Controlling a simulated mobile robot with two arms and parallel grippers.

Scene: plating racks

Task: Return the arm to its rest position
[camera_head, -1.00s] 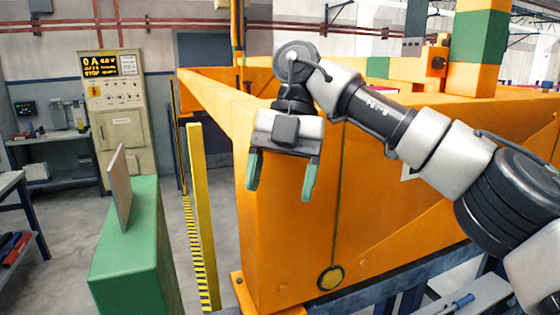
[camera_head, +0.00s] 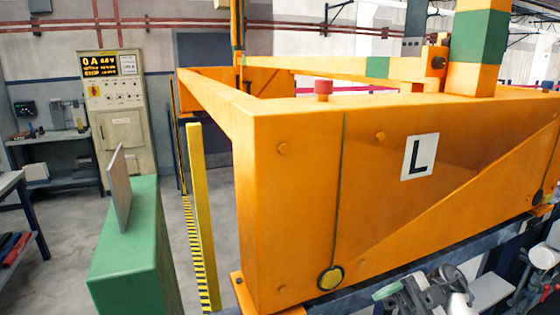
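My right gripper (camera_head: 390,290) is low at the bottom edge of the head view, right of centre, in front of the lower part of the orange frame (camera_head: 290,200). One green fingertip shows, pointing left; the other finger is hidden or out of view, so its opening cannot be told. Nothing is seen held in it. Parts of my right arm (camera_head: 548,262) show at the lower right edge. My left gripper is not in view.
The orange frame bears an "L" plate (camera_head: 419,157) and a red knob (camera_head: 323,88) on top. A green block (camera_head: 135,255) with an upright grey plate (camera_head: 119,188) stands left, beside a yellow post (camera_head: 203,215). A control cabinet (camera_head: 118,115) stands behind.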

